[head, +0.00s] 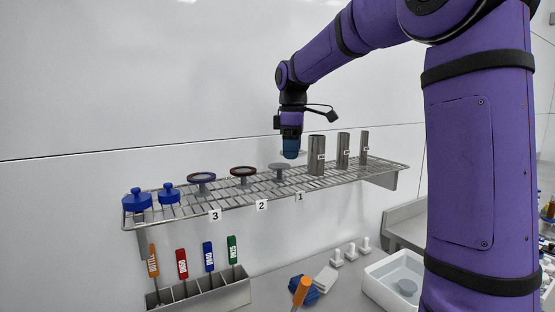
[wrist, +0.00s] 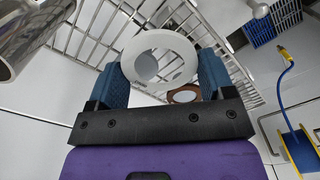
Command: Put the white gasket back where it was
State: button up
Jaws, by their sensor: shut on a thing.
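The white gasket (wrist: 172,40) is a flat ring held between the two blue fingers of my gripper (wrist: 160,75) in the wrist view. In the head view my gripper (head: 291,150) is above the wire shelf, near label 1, and the gasket is hard to make out there. Below and slightly left of it is a bare grey round stand (head: 279,168) behind label 1 (head: 300,197). The gasket appears apart from the stand. A stand with a brown ring (head: 243,172) is behind label 2, and another ringed stand (head: 201,178) is behind label 3.
The wire shelf (head: 330,172) also bears several metal tubes (head: 317,155) close to the right of my gripper, and blue lidded pieces (head: 137,199) at the left. Below are a rack of coloured-handled tools (head: 200,292) and a white basin (head: 375,285). Space above the shelf's left half is free.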

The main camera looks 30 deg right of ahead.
aim_at(278, 165)
jog(key=w, duration=0.5)
jog(key=shift+w+a+f, duration=0.25)
jog(key=shift+w+a, duration=0.05)
jog(key=shift+a, duration=0.1)
jog(key=shift+w+f, duration=0.2)
jog(key=shift+f, duration=1.55)
jog(key=shift+f, duration=0.35)
jog(key=o, duration=0.9)
jog(key=shift+c, duration=0.2)
jog(key=shift+r, duration=0.1)
